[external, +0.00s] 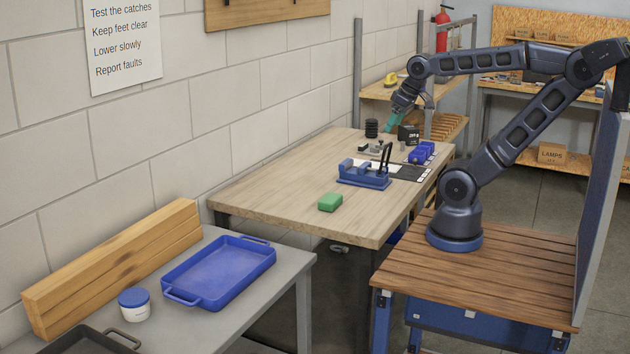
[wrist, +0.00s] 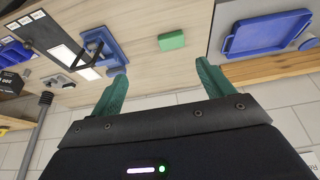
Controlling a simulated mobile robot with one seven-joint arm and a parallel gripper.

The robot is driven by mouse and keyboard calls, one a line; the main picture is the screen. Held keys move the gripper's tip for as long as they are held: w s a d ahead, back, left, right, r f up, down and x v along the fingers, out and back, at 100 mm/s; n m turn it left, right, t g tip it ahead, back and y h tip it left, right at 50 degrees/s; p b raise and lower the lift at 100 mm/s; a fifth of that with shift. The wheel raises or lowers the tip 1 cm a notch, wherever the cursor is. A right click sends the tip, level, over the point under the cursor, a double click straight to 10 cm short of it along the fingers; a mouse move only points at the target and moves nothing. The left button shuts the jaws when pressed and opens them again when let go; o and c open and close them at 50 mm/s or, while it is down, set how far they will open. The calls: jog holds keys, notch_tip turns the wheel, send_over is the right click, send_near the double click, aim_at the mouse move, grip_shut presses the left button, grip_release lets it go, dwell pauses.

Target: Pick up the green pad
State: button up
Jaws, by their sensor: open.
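The green pad (external: 330,202) is a small block lying flat on the wooden workbench, near its front edge in the external view. It also shows in the wrist view (wrist: 171,41), beyond my gripper's fingertips and apart from them. My gripper (external: 393,121) has teal fingers and hangs above the far part of the bench, well beyond the pad. In the wrist view the fingers of my gripper (wrist: 163,80) stand wide apart with nothing between them.
A blue fixture (external: 362,178) with black upright handles stands between the pad and my gripper. A black box (external: 408,134) and blue parts (external: 421,153) are further back. A blue tray (external: 220,274) lies on the grey table (external: 287,262). The bench around the pad is clear.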

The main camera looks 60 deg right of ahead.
jog(key=m+g+h, duration=0.4)
jog(key=m, duration=1.3)
send_over(329, 199)
jog(key=s+a, duration=0.1)
jog(key=a, duration=0.2)
notch_tip(329, 199, down, 20)
jog(key=shift+w+a+f, duration=0.15)
jog(key=shift+a+f, duration=0.2)
jog(key=shift+f, duration=0.1)
jog(key=shift+d+f+h, duration=0.15)
jog(key=shift+f+h, duration=0.15)
jog(key=shift+f, duration=0.05)
jog(key=shift+a+x, duration=0.2)
jog(key=shift+x, duration=4.8)
jog(key=shift+w+f, duration=0.1)
